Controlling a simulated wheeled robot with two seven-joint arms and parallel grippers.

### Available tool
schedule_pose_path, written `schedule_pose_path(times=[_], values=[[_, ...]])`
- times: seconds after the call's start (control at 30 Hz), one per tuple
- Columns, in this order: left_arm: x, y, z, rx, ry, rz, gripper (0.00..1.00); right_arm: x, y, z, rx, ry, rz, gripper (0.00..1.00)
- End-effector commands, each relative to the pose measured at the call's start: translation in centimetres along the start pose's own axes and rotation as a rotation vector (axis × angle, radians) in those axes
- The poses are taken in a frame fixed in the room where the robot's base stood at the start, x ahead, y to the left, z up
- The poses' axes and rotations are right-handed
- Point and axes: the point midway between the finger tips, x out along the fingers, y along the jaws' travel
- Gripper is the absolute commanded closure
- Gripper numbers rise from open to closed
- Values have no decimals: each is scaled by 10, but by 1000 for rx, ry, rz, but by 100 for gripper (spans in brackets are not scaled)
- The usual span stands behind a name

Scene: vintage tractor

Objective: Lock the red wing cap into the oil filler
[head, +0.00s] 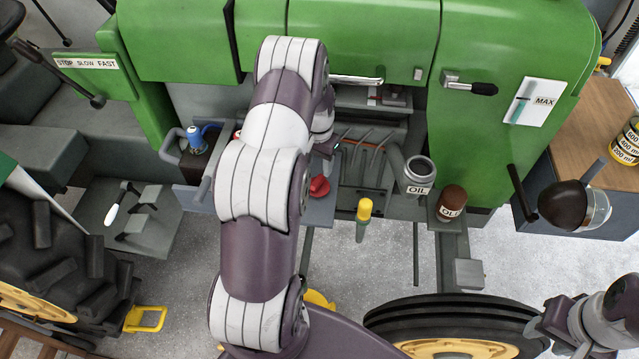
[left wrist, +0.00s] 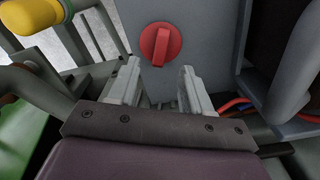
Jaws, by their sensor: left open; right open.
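The red wing cap (head: 319,187) lies on a grey shelf (head: 318,212) just right of my left arm in the head view. In the left wrist view the round red cap (left wrist: 160,43) with its raised wing shows ahead of the fingertips. The oil filler (head: 419,168) is a grey neck labelled OIL, open at the top, to the right of the cap. My left gripper (left wrist: 158,84) is open and empty, its fingers apart and short of the cap. In the head view it is mostly hidden behind my arm. My right gripper (head: 537,324) is open, far at the lower right.
A yellow-topped handle (head: 364,210) stands between shelf and filler. A black lever (head: 520,190) and a glass bowl (head: 592,208) are at the right.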

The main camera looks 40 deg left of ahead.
Motion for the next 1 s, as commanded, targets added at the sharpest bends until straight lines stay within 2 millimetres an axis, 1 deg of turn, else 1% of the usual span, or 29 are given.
schedule_pose_path(times=[0.17, 0.23, 0.3, 0.33, 0.43, 0.6, 0.63, 0.67, 0.7, 0.77, 1.0], values=[[20, 3, 2, 0, -3, 1, 51, -11, 0, -1, 0, 0, 0, 57], [33, 5, 3, 0, -2, 1, 51, -18, 0, -2, 0, 0, 0, 57], [48, 5, 3, -1, -1, 0, 51, -18, 0, -2, 0, 1, 0, 57], [51, 5, 2, -1, 0, 0, 51, -19, 0, -2, 0, 0, 0, 57], [59, 5, 2, -1, 1, -1, 51, -19, 0, -2, 0, 0, 0, 57], [60, 5, 2, -1, 3, -1, 51, -18, 0, -2, 0, 0, 0, 57], [60, 5, 2, -1, 2, -1, 58, -18, 0, -2, 0, 0, 0, 57], [60, 5, 2, -1, 2, -1, 67, -18, 0, -2, 0, 0, 0, 57], [60, 5, 2, -1, 2, -1, 80, -18, 0, -2, 0, 0, 0, 57], [59, 5, 2, -1, 2, -1, 100, -18, 0, -2, 0, 0, 0, 57], [59, 5, 2, -1, 3, -1, 100, -18, 0, -2, 0, 0, 0, 57]])
